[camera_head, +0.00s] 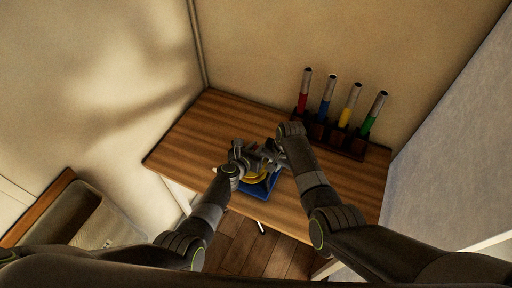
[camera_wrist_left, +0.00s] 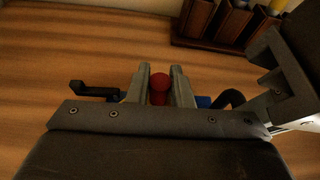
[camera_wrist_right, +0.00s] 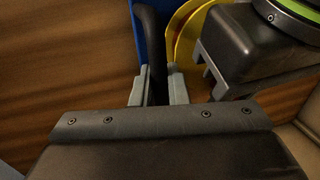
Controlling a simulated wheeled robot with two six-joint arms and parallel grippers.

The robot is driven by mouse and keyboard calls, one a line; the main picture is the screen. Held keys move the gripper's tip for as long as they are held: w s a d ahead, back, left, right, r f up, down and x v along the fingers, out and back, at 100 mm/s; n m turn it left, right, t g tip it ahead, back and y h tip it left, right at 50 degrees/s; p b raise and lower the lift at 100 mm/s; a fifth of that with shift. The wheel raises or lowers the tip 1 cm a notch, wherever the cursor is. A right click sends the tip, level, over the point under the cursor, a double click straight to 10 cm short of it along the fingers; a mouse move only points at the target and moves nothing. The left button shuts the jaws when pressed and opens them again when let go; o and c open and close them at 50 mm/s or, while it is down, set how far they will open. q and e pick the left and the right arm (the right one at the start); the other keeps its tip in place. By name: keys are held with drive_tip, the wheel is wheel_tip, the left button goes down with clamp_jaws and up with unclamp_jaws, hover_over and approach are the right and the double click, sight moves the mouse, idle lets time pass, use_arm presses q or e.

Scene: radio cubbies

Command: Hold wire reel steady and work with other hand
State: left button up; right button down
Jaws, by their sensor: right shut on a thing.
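The wire reel, with a yellow spool (camera_head: 257,177) on a blue base (camera_head: 262,190), sits on the wooden table, partly hidden by my grippers. It also shows in the right wrist view as a yellow rim (camera_wrist_right: 184,30) beside a blue part (camera_wrist_right: 138,35). My right gripper (camera_wrist_right: 158,88) is shut on a black bar (camera_wrist_right: 153,60) of the reel. My left gripper (camera_wrist_left: 161,78) has its fingers either side of a red knob (camera_wrist_left: 160,82), with the fingers apart. A black crank-like piece (camera_wrist_left: 95,90) shows beside it. In the head view both fingertips are hard to make out.
A dark wooden rack (camera_head: 328,135) at the table's back right holds red (camera_head: 303,98), blue (camera_head: 325,104), yellow (camera_head: 346,112) and green (camera_head: 371,118) handled tools. The table's left part (camera_head: 200,130) is clear. Walls stand close behind and right.

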use_arm(q)
clamp_jaws()
drive_tip(key=shift+s+d+m+g+h, duration=0.2)
drive_tip(key=shift+m+g+h, duration=0.25)
drive_tip(key=shift+m+h, duration=0.25)
drive_tip(key=shift+s+d+m+g+h, duration=0.1)
drive_tip(key=shift+d+m+g+h, duration=0.25)
drive_tip(key=shift+m+h, duration=0.35)
drive_tip(key=shift+s+d+m+g+h, duration=0.1)
drive_tip(key=shift+m+g+h, duration=0.4)
drive_tip(key=shift+m+h, duration=0.2)
drive_tip(key=o, duration=0.7)
unclamp_jaws()
drive_tip(key=shift+c, duration=0.2)
drive_tip(key=shift+r, duration=0.1)
drive_tip(key=v, duration=1.2)
